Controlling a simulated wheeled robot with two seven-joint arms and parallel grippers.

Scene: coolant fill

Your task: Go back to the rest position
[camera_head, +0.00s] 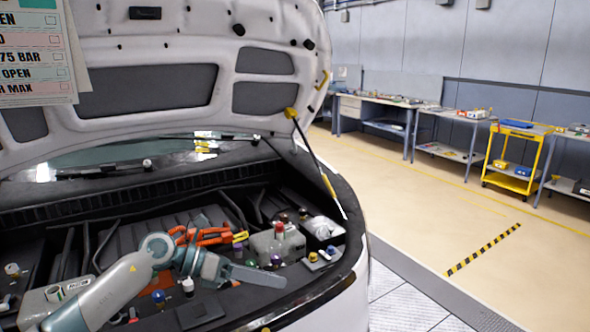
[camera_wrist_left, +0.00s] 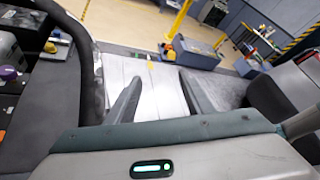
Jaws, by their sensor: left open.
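My left arm comes in from the lower left over the car's open engine bay (camera_head: 110,235). My left gripper (camera_head: 272,277) points right, toward the bay's front edge, and its jaws look empty. In the left wrist view its two fingers (camera_wrist_left: 160,92) are spread apart with only light floor panels behind them. A pale reservoir with a red cap (camera_head: 279,230) stands in the bay behind the gripper, apart from it. A pale container with an open neck (camera_head: 56,294) is at the lower left, partly hidden by my arm. My right gripper is not in view.
The raised hood (camera_head: 150,60) spans the upper left, held by a strut (camera_head: 318,165). Orange cables (camera_head: 205,236) and several coloured caps lie close around my arm. Workbenches (camera_head: 375,110) and a yellow cart (camera_head: 518,155) stand far back. The floor right of the car is clear.

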